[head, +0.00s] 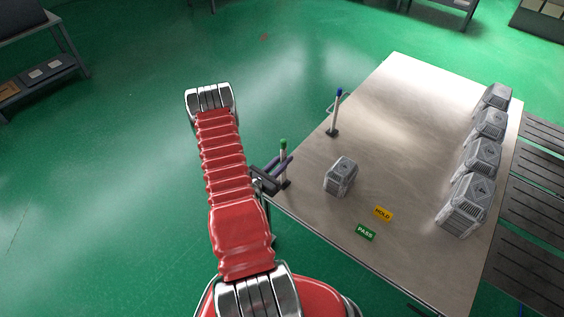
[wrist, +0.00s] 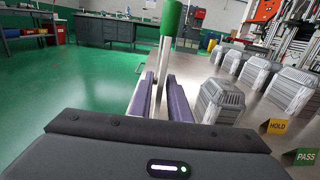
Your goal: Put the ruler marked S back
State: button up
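I see no ruler and cannot read a letter S in either view. My gripper (head: 278,168) is at the table's near left corner, beside a pale upright post with a green top (head: 283,146). In the wrist view, my two dark purple-grey fingers (wrist: 161,98) stand apart, with the green-topped post (wrist: 172,22) between them. Gaps show beside the post, so the fingers do not look closed on it. A similar post with a blue top (head: 337,108) stands farther back along the table's left edge.
One grey ribbed casting (head: 341,176) stands right of my gripper; several more (head: 467,204) line the right side of the table (head: 395,110). A yellow HOLD sign (head: 383,213) and a green PASS sign (head: 366,232) are at the front. The table's middle is clear.

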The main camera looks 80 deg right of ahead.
jog(key=shift+o, duration=0.9)
jog(key=shift+r, duration=0.1)
jog(key=v, duration=1.2)
